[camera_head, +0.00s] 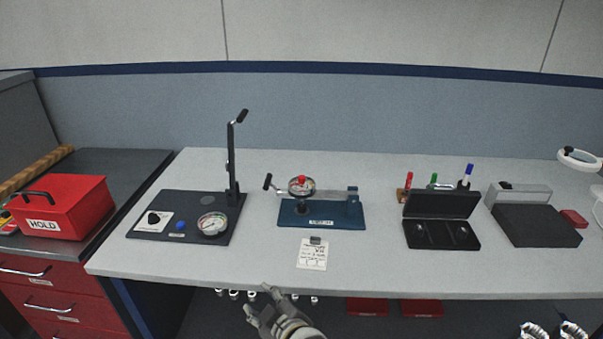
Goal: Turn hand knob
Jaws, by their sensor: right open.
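A blue fixture (322,216) stands on the middle of the grey table. On it is a round metal wheel or dial (301,187) with a red centre, and a bar with a black handle (267,181) reaches left. A small black knob (153,218) sits on a white plate on the dark panel to the left. I cannot tell which of these is the hand knob. My right gripper (258,298) is open and empty at the bottom, near the table's front edge and apart from the fixture. My left gripper is out of view.
The dark panel (180,203) bears a gauge (212,224) and an upright lever (233,160). A paper note (313,254) lies in front of the fixture. An open black case (441,219), markers and a dark block (536,225) stand right. A red box (62,206) is far left.

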